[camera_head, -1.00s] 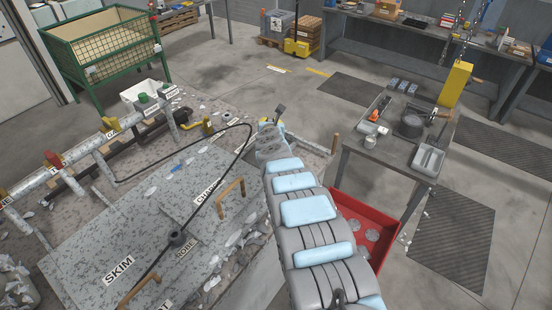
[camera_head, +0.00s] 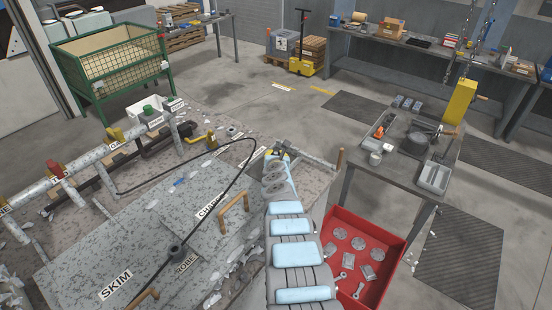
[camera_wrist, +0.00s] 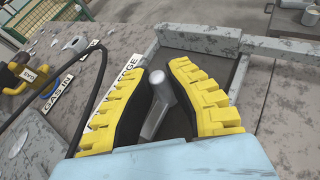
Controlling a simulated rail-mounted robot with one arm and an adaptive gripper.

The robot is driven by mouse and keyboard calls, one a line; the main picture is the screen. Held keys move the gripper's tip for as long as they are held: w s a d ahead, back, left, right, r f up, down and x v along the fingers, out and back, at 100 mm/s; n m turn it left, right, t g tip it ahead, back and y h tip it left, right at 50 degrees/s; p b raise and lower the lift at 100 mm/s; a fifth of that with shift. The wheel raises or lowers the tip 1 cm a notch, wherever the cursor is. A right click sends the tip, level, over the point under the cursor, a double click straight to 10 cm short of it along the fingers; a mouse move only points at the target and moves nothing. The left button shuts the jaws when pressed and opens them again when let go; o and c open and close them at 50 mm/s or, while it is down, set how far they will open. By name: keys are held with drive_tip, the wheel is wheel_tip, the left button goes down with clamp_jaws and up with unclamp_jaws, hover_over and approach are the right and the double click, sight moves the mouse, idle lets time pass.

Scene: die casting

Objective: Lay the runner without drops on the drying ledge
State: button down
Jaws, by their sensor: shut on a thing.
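My gripper (camera_wrist: 158,105) has yellow ribbed fingers and is shut on a grey metal runner (camera_wrist: 157,118), a short bar with a knob-like end. The runner lies between the fingers, with part of it hidden by them; no drops show on its visible part. Just beyond the fingertips is a dark recessed surface with grey raised edges, the drying ledge (camera_wrist: 203,43), beside a white label ending in "EDGE". I cannot tell whether the runner touches it. In the head view my gripper (camera_head: 280,153) is at the far end of the arm, small, and the runner cannot be made out.
A red bin (camera_head: 385,226) with several castings stands right of my arm. A grey table (camera_head: 395,167) with tools and a tray is behind it. A black hose (camera_head: 190,160) and label plates lie left of the gripper. Metal flakes litter the bench.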

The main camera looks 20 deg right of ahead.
idle(0.3)
drive_tip(key=shift+f, duration=0.2)
drive_tip(key=c, duration=1.2)
unclamp_jaws()
drive_tip(key=shift+o, duration=0.2)
